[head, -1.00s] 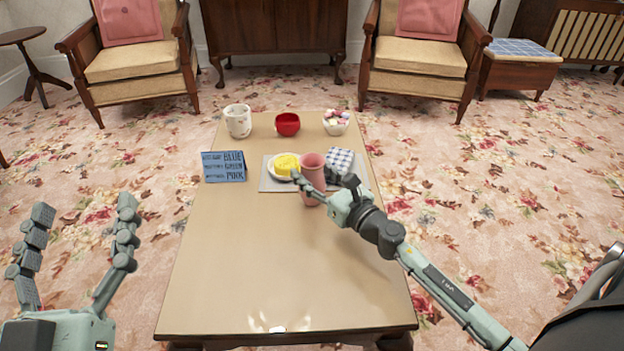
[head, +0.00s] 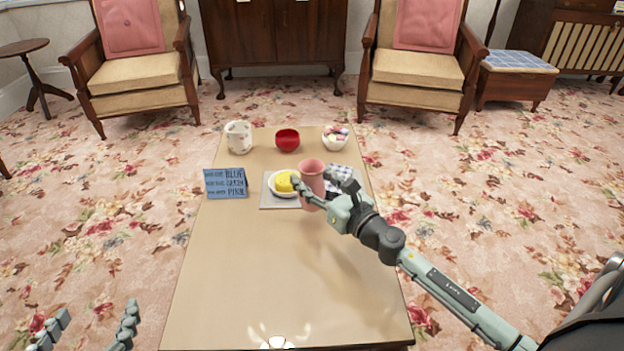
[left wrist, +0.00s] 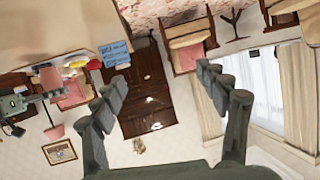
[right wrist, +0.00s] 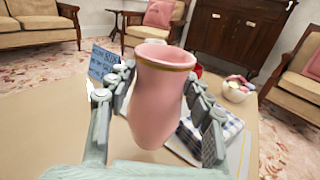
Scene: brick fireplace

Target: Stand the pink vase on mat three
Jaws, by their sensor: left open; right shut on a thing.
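The pink vase (head: 312,181) is upright in my right gripper (head: 324,196), over the front part of the grey mat (head: 270,200). In the right wrist view the vase (right wrist: 160,105) fills the middle, with gripper fingers on both sides of it. Its base is partly hidden, and I cannot tell how high it is above the table. My left gripper (head: 96,318) is open and empty, low at the left of the head view, beside the table. No mat with a readable number three shows.
On the grey mat are a plate with a yellow item (head: 284,183) and a checked cloth (head: 341,176). A blue sign (head: 226,183) stands left. The front tabletop (head: 270,270) is clear.

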